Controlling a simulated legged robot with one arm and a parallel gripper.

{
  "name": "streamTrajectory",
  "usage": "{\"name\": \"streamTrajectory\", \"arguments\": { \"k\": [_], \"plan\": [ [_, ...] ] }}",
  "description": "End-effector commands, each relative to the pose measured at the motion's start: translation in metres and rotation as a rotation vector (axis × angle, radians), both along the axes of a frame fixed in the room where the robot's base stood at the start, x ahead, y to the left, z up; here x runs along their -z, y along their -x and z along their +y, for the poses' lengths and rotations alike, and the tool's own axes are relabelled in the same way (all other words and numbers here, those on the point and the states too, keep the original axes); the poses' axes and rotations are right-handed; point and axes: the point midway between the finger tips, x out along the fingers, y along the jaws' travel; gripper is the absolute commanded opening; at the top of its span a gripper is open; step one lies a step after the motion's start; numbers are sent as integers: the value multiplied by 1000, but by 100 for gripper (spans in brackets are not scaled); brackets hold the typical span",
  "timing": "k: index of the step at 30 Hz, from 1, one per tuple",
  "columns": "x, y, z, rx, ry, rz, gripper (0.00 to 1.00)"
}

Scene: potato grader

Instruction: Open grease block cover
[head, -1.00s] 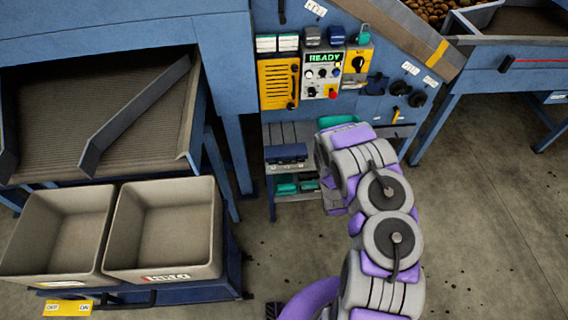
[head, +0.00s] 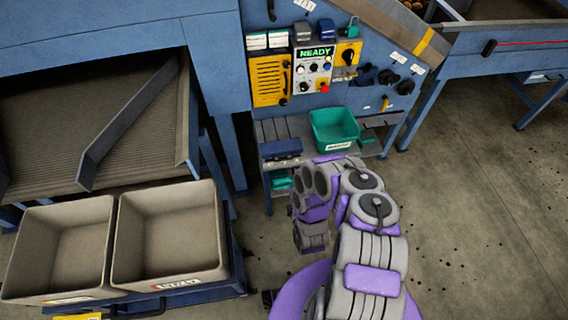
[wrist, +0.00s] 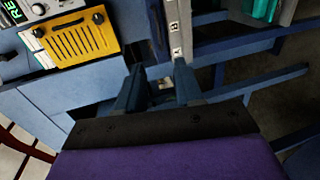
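A yellow slotted cover (head: 270,80) with a dark handle on its right edge is closed on the blue machine face in the head view. It also shows at the upper left of the wrist view (wrist: 72,42). No readable label tells me whether it is the grease block cover. My gripper (wrist: 158,72) is open in the wrist view, with nothing held between its two dark blue fingers. It is apart from the yellow cover, which lies left of and beyond the fingertips. In the head view my arm is folded low in front of the machine and the fingertips are not clear.
A control panel (head: 313,69) reading READY sits right of the yellow cover, with a yellow switch box (head: 347,54) beside it. A teal bin (head: 334,128) stands on a grey shelf below. Two grey crates (head: 169,236) stand at left.

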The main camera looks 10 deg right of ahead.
Motion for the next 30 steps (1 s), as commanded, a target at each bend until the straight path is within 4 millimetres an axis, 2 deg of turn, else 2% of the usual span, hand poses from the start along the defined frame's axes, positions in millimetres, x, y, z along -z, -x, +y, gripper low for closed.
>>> {"name": "streamTrajectory", "arguments": {
  "k": [18, 25, 30],
  "plan": [
    [6, -26, 4, 1, -2, -2, 36],
    [14, -60, 2, 4, -3, -7, 36],
    [19, -92, 3, 3, -3, -5, 36]
  ]
}}
